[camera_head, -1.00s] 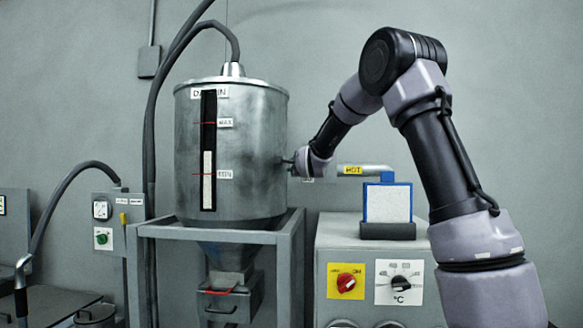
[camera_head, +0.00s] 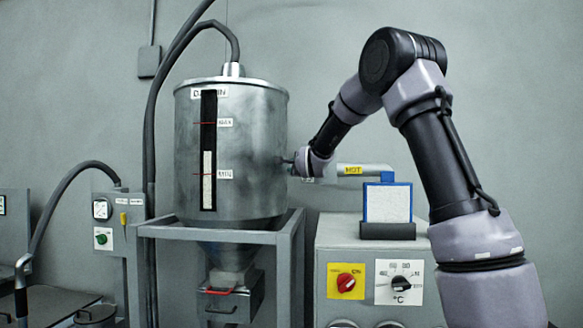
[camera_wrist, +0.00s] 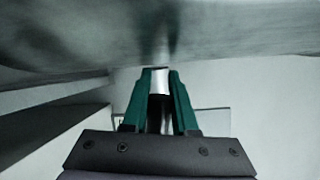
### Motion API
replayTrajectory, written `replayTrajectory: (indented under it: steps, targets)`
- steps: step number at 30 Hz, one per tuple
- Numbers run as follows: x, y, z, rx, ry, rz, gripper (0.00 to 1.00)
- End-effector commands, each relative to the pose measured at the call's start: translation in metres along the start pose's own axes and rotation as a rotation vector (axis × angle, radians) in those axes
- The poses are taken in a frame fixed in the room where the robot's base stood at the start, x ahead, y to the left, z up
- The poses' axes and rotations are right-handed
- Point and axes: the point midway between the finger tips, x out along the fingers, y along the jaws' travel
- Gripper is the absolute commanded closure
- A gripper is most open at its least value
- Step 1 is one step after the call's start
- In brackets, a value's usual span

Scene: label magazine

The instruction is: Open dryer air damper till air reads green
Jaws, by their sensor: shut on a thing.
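The dryer bin (camera_head: 258,130) is a grey metal drum with a dark level window marked MAX and MIN. My gripper (camera_head: 290,162) is at the drum's right side, largely hidden by my own wrist. In the wrist view my gripper (camera_wrist: 159,78) has green fingers shut on a short silver handle (camera_wrist: 159,84), just below the drum's wall (camera_wrist: 90,40). I take the handle to be the damper lever; its far end is hidden. No air indicator showing green can be made out.
A pipe marked HOT (camera_head: 368,170) runs close right of my gripper. Below it, a blue-edged filter block (camera_head: 388,203) stands on a grey cabinet (camera_head: 350,240) with a red switch (camera_head: 346,282) and a temperature dial (camera_head: 401,284). A small panel (camera_head: 118,235) is at the left.

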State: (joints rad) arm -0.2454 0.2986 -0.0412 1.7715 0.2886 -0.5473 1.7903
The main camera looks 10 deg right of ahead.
Motion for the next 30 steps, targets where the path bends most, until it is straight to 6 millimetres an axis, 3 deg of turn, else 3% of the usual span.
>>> replayTrajectory:
  steps: [5, 17, 27, 28, 30]
  targets:
    - [0.000, -0.003, -0.001, 0.024, -0.001, -0.009, 1.00]
    - [-0.006, -0.037, -0.006, 0.305, -0.032, -0.126, 1.00]
    - [-0.006, -0.039, -0.004, 0.323, -0.037, -0.133, 1.00]
    - [-0.006, -0.039, -0.004, 0.322, -0.037, -0.133, 0.62]
    - [-0.006, -0.040, -0.004, 0.322, -0.037, -0.133, 0.44]
